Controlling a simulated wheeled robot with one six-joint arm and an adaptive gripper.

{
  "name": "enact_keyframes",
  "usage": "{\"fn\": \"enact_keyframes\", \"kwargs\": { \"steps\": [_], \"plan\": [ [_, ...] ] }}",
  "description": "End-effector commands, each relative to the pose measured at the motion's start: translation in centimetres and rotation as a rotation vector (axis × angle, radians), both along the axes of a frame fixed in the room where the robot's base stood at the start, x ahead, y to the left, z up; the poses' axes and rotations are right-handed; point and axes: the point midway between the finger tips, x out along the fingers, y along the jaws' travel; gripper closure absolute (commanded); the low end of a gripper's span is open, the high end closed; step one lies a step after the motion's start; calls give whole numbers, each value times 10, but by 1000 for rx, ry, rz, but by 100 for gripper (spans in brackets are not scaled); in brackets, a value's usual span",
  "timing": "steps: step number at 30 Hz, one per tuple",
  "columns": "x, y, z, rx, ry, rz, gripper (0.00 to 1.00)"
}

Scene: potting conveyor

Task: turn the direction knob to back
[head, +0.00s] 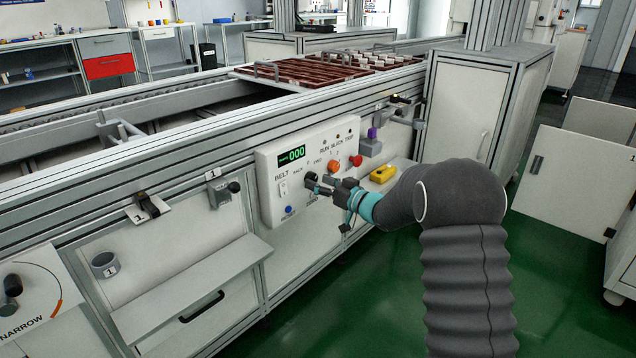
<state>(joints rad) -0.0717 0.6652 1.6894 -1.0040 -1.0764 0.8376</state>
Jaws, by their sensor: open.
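The white control panel (270,170) on the conveyor's side has a green display reading 000. The dark direction knob (310,177) sits below the small lettering in the panel's middle. My gripper (318,185) is open, with its fingertips right at the knob. Whether they touch it or stand around it I cannot tell. The gripper partly hides the knob, so which way it points is not clear.
The panel also has a belt switch (283,188), a blue button (289,210), an orange button (334,166) and a red button (357,160). A yellow device (383,174) lies on a ledge to the right. A shelf (205,283) juts out at lower left.

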Motion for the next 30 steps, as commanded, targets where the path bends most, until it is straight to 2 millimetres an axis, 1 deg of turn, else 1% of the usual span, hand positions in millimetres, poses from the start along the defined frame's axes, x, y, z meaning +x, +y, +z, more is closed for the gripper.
{"fn": "enact_keyframes", "kwargs": {
  "steps": [1,4,14,15,17,18,20,21,23,30],
  "plan": [
    [3,4,0,0,0,1,36],
    [6,8,0,1,-1,0,36],
    [8,10,0,0,1,-1,36],
    [8,10,0,0,1,-1,46],
    [8,10,0,0,1,-1,61],
    [8,10,0,0,1,-1,71],
    [8,10,0,1,1,0,86],
    [8,10,0,1,1,0,96],
    [8,7,0,0,0,-1,96],
    [7,10,-1,-15,-21,0,96]
  ]
}}
